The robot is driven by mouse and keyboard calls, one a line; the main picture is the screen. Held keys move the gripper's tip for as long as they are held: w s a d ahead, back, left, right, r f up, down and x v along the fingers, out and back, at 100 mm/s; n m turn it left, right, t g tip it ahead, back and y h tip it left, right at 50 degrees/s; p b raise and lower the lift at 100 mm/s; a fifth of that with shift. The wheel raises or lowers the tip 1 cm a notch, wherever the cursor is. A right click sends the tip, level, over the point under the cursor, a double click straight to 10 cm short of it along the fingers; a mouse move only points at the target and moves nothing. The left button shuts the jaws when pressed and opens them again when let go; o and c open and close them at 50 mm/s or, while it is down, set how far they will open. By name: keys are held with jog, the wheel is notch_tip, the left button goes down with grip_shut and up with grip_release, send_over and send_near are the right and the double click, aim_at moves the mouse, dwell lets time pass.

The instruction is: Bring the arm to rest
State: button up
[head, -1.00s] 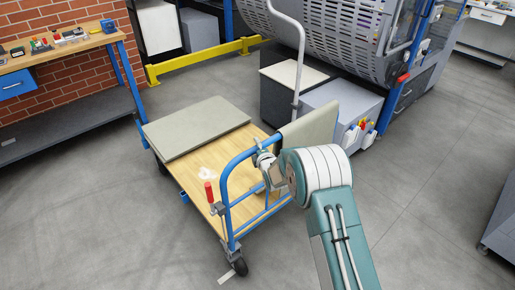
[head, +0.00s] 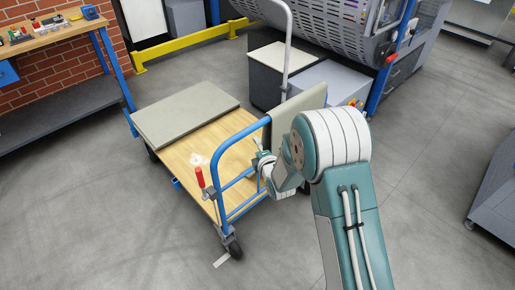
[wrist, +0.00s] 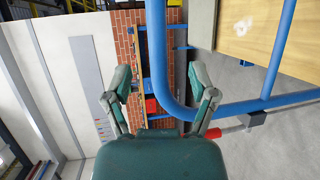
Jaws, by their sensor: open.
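My arm reaches in from the lower right of the head view, bent at its elbow. My gripper (head: 262,158) is near the blue handle of the cart and partly hidden by my arm. In the wrist view my gripper (wrist: 161,82) is open, its two fingers spread with nothing between them. The cart's blue handle tube (wrist: 158,60) passes beyond the fingers and bends right. I cannot tell whether the gripper touches it.
The cart's wooden deck (head: 204,150) carries a flat grey slab (head: 185,113). A red-handled clamp (head: 199,178) sits at its near corner. A greenish panel (head: 305,98) stands beside the handle. A workbench (head: 50,38) is at left, a large machine behind.

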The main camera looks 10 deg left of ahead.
dwell(0.5)
jog(key=s+d+r+m+g+h, duration=0.1)
jog(key=s+d+r+m+h, duration=0.1)
jog(key=s+d+r+m, duration=0.25)
jog(key=s+d+r+m+g+h, duration=0.1)
jog(key=d+r+m+h, duration=0.1)
jog(key=d+r+m, duration=0.35)
jog(key=s+d+r+m+g+h, duration=0.1)
jog(key=s+d+r+m, duration=0.15)
jog(key=d+r, duration=0.45)
jog(key=s+d+r+m+g+h, duration=0.1)
jog(key=s+d+r+m, duration=0.1)
jog(key=s, duration=0.7)
jog(key=s+d+r+m+g, duration=0.2)
jog(key=s+d+m, duration=0.2)
jog(key=s, duration=0.5)
jog(key=s+d+r+m+g+h, duration=0.1)
jog(key=s+d+r+m+g, duration=0.1)
jog(key=s+m, duration=0.4)
jog(key=s+d, duration=0.1)
jog(key=s, duration=0.2)
jog(key=shift+s+h, duration=0.15)
jog(key=shift+h, duration=0.15)
jog(key=shift+d, duration=0.1)
